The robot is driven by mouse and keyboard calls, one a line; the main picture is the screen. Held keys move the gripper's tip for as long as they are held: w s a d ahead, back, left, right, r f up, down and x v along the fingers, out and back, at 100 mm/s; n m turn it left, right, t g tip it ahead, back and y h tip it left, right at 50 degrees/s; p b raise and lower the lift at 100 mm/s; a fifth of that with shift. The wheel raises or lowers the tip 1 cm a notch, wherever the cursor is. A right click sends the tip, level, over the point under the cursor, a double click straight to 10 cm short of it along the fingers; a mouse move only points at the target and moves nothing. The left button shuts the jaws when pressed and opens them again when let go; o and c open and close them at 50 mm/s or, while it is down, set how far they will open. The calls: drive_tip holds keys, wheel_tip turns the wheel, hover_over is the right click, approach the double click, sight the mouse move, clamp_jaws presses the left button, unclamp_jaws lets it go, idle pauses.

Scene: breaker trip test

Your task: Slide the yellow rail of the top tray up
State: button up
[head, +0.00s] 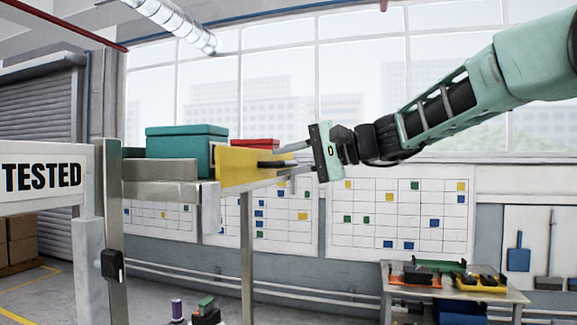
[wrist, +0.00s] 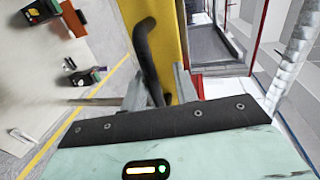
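The yellow rail (head: 233,167) is an upright panel across the end of the top tray (head: 160,190) in the head view. It also shows as a yellow strip in the wrist view (wrist: 172,45). A black curved handle (wrist: 144,45) stands out from it; in the head view the handle (head: 270,163) points toward my gripper. My gripper (head: 289,160) is in front of the rail, its fingers apart. In the wrist view my gripper (wrist: 158,90) has one finger on each side of the handle, with a visible gap. Whether either finger touches the handle is unclear.
A teal box (head: 185,142) and a red box (head: 255,143) stand on the tray behind the rail. A sign reading TESTED (head: 42,176) is at left. A low table (head: 455,293) with loose items stands at lower right. Free space surrounds my arm.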

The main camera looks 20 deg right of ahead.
drive_tip(key=shift+f, duration=0.15)
drive_tip(key=shift+s+d+b, duration=0.2)
drive_tip(key=shift+d+b, duration=0.15)
drive_tip(key=shift+d, duration=0.05)
drive_tip(key=b+v, duration=0.5)
drive_tip(key=v, duration=1.1)
drive_tip(key=shift+s+d+b, duration=0.2)
drive_tip(key=shift+b, duration=0.2)
drive_tip(key=s+a+f+n+g+h, duration=0.1)
drive_tip(key=s+a+f+g+h, duration=0.15)
drive_tip(key=a+f, duration=0.5)
drive_tip(key=s+a+f+n+g+h+b, duration=0.1)
drive_tip(key=a+f+n+g, duration=0.2)
drive_tip(key=f, duration=0.7)
drive_tip(key=s+a+f+g+h, duration=0.1)
drive_tip(key=s+a+f+g, duration=0.1)
drive_tip(key=a+f, duration=0.6)
drive_tip(key=s+a+f+n+g+h+b, duration=0.1)
drive_tip(key=s+f+n+h, duration=0.6)
drive_tip(key=s+f, duration=1.1)
wheel_tip(320, 180, down, 3)
drive_tip(key=n, duration=0.3)
drive_tip(key=shift+a+n+g, duration=0.35)
drive_tip(key=shift+n, duration=0.05)
